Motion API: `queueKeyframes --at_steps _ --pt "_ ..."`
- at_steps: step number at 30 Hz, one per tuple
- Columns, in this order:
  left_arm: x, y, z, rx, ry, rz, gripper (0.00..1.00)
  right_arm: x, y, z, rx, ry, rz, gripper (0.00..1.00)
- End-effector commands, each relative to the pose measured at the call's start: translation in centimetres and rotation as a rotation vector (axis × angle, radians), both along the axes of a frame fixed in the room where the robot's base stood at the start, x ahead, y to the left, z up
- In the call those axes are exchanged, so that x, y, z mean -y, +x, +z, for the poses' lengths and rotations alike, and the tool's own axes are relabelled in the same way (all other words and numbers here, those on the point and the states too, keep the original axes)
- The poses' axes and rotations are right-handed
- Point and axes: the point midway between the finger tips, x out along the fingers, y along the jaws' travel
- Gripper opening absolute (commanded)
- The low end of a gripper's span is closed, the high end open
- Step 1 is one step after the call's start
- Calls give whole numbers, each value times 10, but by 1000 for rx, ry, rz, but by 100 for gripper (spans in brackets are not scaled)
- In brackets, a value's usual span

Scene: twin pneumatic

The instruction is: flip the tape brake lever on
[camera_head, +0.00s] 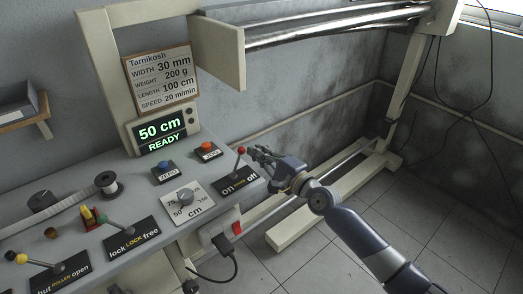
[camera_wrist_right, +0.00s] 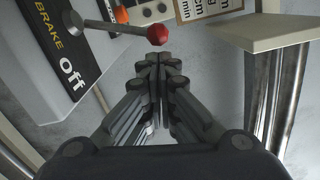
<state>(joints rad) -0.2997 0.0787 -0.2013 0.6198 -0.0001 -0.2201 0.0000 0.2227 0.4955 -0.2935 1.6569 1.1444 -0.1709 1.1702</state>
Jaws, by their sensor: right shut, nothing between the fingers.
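The tape brake lever (camera_head: 239,159) has a red knob and a thin metal rod, standing on a black plate (camera_head: 239,181) marked "on" at left and "off" at right. In the right wrist view the red knob (camera_wrist_right: 157,34) is just beyond and a little left of the fingertips, and its rod leans toward the "off" side. My right gripper (camera_head: 256,154) is shut and empty, just right of the knob; it also shows in the right wrist view (camera_wrist_right: 158,60). I cannot tell whether it touches the knob. My left gripper is not in view.
On the panel are an orange-red button (camera_head: 208,148), a blue button (camera_head: 165,168), a dial (camera_head: 185,196), a lock lever (camera_head: 112,222) and a roller lever (camera_head: 40,262). The display (camera_head: 161,131) reads "50 cm READY". A beige frame with metal rollers (camera_head: 335,27) stands behind. Floor is clear at right.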

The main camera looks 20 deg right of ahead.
Motion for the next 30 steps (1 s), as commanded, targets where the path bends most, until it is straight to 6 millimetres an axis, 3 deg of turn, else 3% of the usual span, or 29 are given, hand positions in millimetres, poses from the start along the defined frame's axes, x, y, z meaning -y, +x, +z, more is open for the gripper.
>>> queueKeyframes --at_steps 30 --pt "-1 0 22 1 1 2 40 -12 -4 13 52 -144 1 0"
